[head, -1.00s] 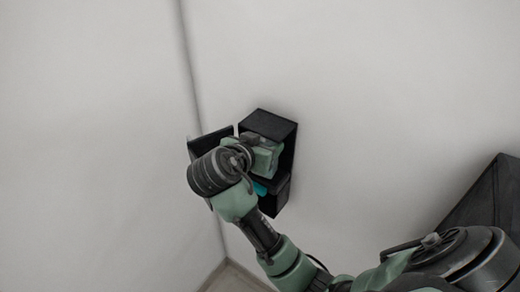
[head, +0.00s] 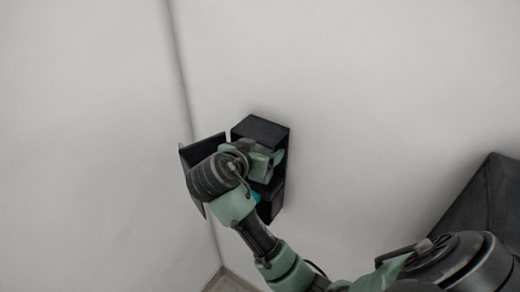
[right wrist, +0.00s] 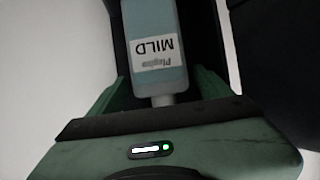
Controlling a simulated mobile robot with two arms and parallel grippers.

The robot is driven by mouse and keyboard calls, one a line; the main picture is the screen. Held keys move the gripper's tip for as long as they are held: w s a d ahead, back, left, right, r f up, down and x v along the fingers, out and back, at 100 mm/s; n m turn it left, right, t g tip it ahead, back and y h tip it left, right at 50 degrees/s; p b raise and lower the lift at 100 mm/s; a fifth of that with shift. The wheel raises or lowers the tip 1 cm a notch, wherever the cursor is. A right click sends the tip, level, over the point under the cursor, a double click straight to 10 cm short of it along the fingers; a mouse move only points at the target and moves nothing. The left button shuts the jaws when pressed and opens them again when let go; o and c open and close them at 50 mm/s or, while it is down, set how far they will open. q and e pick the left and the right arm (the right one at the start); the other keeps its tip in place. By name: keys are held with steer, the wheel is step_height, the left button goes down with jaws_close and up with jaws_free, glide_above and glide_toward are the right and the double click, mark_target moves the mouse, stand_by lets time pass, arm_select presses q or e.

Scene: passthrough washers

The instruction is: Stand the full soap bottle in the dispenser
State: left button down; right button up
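The soap bottle shows in the right wrist view (right wrist: 160,85) with pale blue soap and a white "MILD" label. Its neck points toward my gripper's palm. In the head view only a teal bit of it (head: 256,197) shows below my gripper. It is inside the black dispenser (head: 262,131) on the wall, whose cover (head: 190,158) is swung open to the left. My right gripper (head: 268,160) is at the dispenser's opening. Its green fingers stand spread on either side of the bottle and look open. The bottle's base is hidden. My left gripper is out of view.
A dark box-like object (head: 485,205) is at the right edge. The white walls meet in a corner just left of the dispenser. A bit of floor (head: 232,283) shows at the bottom. The wall right of the dispenser is clear.

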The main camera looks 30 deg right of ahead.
steer(key=shift+a, duration=0.1)
steer(key=shift+s+a+b, duration=0.15)
steer(key=shift+a+b, duration=0.1)
steer(key=shift+b, duration=0.05)
steer(key=b+v, duration=0.2)
steer(key=v, duration=0.5)
steer(key=shift+r, duration=0.1)
